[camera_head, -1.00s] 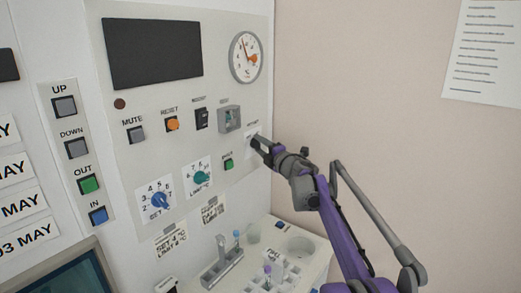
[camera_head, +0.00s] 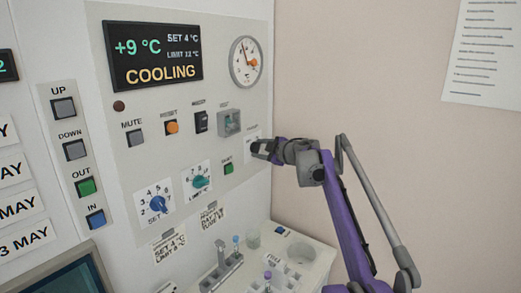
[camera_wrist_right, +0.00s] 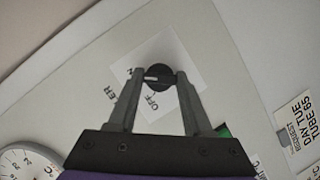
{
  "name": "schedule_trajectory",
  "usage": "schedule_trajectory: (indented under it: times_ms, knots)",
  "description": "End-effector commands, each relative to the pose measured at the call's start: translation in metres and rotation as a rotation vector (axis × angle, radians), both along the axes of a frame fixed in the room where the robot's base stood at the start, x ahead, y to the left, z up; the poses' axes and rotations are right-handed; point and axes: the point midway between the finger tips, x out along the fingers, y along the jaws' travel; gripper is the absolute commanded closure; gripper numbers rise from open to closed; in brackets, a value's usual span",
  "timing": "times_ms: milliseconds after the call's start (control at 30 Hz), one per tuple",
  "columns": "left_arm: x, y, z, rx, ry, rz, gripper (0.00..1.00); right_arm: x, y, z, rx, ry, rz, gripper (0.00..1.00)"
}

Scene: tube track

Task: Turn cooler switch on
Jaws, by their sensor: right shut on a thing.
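The cooler switch is a black round knob (camera_wrist_right: 158,71) on a white label plate (camera_wrist_right: 188,50) in the right wrist view. "OFF" is printed beside it, and a partly hidden label lies by the left finger. A pale mark on the knob points towards that left finger. My right gripper (camera_wrist_right: 160,76) is shut on the knob, one finger on each side. In the head view my right gripper (camera_head: 257,148) is at the panel's right edge and hides the knob. The panel display (camera_head: 153,54) is lit and reads +9 °C and COOLING. My left gripper is not in view.
The panel has a dial gauge (camera_head: 246,62), a covered switch (camera_head: 229,123), a green button (camera_head: 228,168), a blue SET knob (camera_head: 158,204) and a teal LIMIT knob (camera_head: 200,182). Below is a white shelf (camera_head: 314,262) with tube racks.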

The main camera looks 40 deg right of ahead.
Motion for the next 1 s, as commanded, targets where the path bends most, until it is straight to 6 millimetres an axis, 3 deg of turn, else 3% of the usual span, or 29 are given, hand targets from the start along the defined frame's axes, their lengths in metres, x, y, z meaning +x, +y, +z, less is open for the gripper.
schedule_trajectory:
  times_ms: [633,667,800,1000]
  knots:
    - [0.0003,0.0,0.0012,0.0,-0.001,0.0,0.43,0.0001,0.0,0.0005,0.051,0.014,0.001,1.0]
    - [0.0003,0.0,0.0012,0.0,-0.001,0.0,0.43,0.0001,0.0,0.0005,0.051,0.014,0.001,0.46]
    - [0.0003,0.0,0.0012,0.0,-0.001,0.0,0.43,0.0001,-0.0001,0.0004,0.051,0.014,0.001,0.21]
    - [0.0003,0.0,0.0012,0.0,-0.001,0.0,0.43,0.0001,-0.0002,0.0004,0.05,0.013,0.0,0.2]
